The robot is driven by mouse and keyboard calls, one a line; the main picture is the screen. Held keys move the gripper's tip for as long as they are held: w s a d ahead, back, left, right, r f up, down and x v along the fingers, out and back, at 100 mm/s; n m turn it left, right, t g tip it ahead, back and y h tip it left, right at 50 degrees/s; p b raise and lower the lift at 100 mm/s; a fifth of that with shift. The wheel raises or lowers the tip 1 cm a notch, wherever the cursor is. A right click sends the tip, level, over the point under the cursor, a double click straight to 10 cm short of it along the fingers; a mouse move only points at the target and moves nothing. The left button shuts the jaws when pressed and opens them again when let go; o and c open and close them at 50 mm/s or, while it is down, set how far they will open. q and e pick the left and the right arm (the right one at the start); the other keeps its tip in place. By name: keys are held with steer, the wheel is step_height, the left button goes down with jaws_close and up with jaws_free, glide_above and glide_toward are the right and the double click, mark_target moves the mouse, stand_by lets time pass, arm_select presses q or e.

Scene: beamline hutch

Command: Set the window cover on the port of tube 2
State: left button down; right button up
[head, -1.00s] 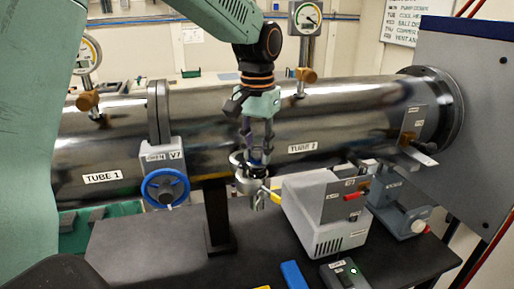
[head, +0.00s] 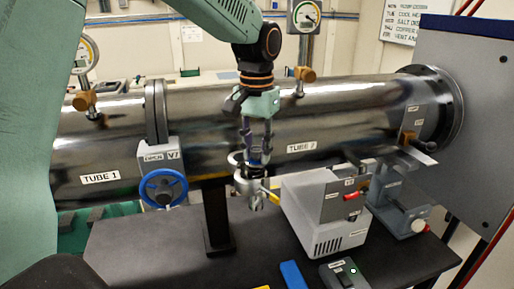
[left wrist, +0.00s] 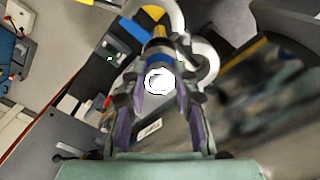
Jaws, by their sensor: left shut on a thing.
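My left gripper (head: 256,165) hangs in front of tube 2 (head: 345,125), a polished horizontal cylinder with a white label. Its fingers point down and are shut on a small silvery piece (head: 244,186), probably the window cover. In the left wrist view, a round bright face (left wrist: 159,81) shows between the fingers. Pale metal loops (left wrist: 205,62) lie just past the fingertips; I cannot tell whether they belong to the held piece. I cannot make out the port of tube 2 for certain; the gripper hides part of the tube. My right gripper is not in view.
A grey box instrument (head: 325,210) stands right of the gripper, with a grey stand (head: 400,200) beyond it. A blue handwheel valve (head: 162,188) is at the left. A blue block (head: 293,274) and a dark switch box (head: 342,273) lie on the black table (head: 150,250).

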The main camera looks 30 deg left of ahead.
arm_select(q)
steer(key=shift+s, duration=0.25)
steer(key=shift+w+f, duration=0.15)
steer(key=shift+f, duration=0.05)
stand_by(0.3)
steer(key=shift+f, duration=0.2)
steer(key=shift+f, duration=0.15)
stand_by(0.3)
steer(key=c, duration=1.5)
jaws_free()
steer(key=o, duration=0.5)
steer(key=shift+c, duration=0.2)
steer(key=shift+o, duration=0.4)
